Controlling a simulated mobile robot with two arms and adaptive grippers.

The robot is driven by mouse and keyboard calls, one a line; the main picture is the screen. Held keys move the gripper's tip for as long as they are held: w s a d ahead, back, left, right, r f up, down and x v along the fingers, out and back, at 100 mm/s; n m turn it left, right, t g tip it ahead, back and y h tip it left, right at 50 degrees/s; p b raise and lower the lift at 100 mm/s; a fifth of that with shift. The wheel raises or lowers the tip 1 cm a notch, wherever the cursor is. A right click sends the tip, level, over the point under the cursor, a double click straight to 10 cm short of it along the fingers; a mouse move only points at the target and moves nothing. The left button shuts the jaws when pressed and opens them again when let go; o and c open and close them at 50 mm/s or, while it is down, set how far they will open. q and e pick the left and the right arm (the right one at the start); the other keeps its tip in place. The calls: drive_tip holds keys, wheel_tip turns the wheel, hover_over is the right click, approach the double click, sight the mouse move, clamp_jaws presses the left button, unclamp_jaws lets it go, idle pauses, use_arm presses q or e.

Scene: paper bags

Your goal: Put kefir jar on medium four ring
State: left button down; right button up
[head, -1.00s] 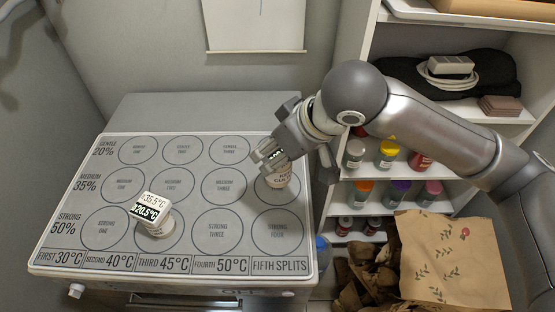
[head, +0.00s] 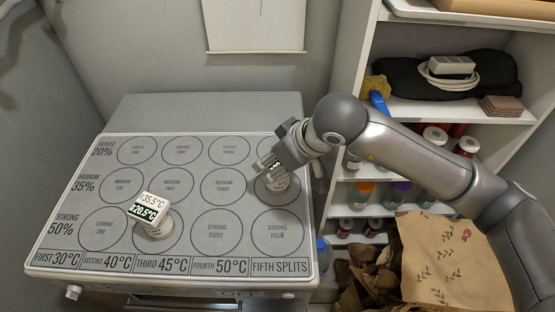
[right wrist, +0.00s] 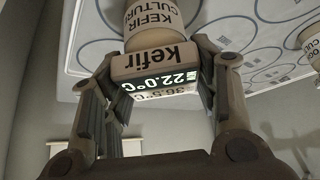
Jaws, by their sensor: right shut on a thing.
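The kefir jar (head: 279,183) stands upright at the medium-four ring (head: 294,192), in the right column of the grey board; most of that ring is hidden by the jar and gripper. In the right wrist view the jar (right wrist: 152,22) reads "KEFIR CULTURE", and its block-shaped lid (right wrist: 155,62) reads "kefir" with a 22.0°C display. My right gripper (head: 270,164) is shut on the lid, its fingers on either side. Whether the jar's base rests fully on the board is hard to tell. My left gripper is not in view.
Another jar (head: 155,221) with a temperature-display lid stands at the second ring of the strong row. The other rings look empty. A shelf (head: 415,110) with bottles is on the right, with a floral paper bag (head: 455,255) below. A wall is behind the board.

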drive_tip(key=o, duration=1.2)
drive_tip(key=shift+f, duration=0.1)
drive_tip(key=shift+r, duration=0.25)
drive_tip(key=v, duration=1.2)
drive_tip(key=shift+b, duration=0.45)
drive_tip(key=shift+f, duration=0.1)
